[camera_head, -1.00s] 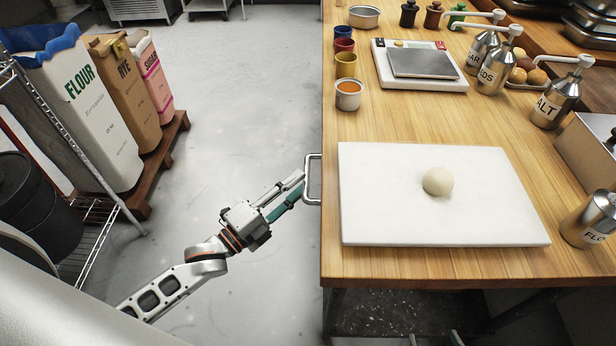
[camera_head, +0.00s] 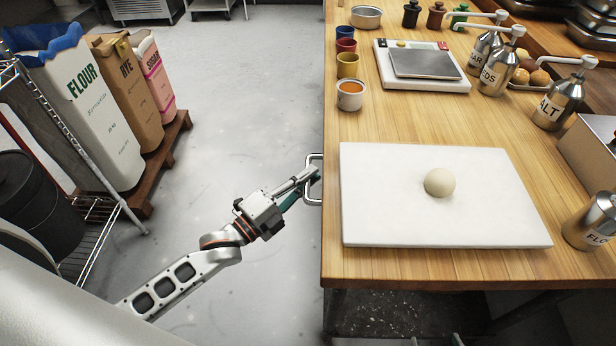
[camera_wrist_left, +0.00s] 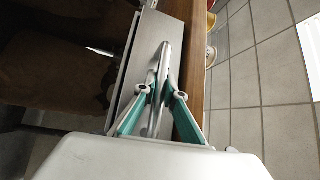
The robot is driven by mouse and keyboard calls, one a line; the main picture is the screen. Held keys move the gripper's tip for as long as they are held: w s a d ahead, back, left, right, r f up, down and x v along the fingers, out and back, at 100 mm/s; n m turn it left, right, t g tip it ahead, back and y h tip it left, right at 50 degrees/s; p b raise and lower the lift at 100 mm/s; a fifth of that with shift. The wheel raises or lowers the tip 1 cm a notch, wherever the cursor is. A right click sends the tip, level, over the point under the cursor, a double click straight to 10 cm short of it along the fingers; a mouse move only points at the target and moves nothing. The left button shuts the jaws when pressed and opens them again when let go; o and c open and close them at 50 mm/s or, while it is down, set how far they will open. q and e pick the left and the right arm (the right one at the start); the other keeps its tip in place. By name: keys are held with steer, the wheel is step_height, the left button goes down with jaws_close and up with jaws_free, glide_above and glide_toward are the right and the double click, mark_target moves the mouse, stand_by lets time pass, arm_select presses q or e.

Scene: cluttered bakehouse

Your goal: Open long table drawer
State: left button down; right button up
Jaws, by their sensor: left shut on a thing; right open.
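The long wooden table (camera_head: 480,268) stands at the right in the head view. A metal bar handle (camera_head: 309,200) sticks out from its left side. My left gripper (camera_head: 310,176) is at this handle. In the left wrist view the handle (camera_wrist_left: 165,62) stands between the two teal fingers of my left gripper (camera_wrist_left: 162,92), which are shut on it. The grey drawer front (camera_wrist_left: 142,62) lies behind the handle, beside the wooden table edge. The head view hides the drawer under the tabletop. Only the fingertips of my right gripper (camera_head: 434,340) show at the bottom edge, apart and empty.
A white board (camera_head: 400,220) with a dough ball (camera_head: 440,182) lies on the table, with a scale (camera_head: 425,65) and small cups behind. Flour (camera_head: 85,110), rye and sugar bags stand on a pallet at left.

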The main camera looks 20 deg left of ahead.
arm_select(q)
steer(key=s+a, duration=0.4)
steer(key=a, duration=1)
steer(key=s+a, duration=0.4)
steer(key=a, duration=1)
steer(key=c, duration=2.1)
jaws_free()
steer(key=shift+s, duration=0.15)
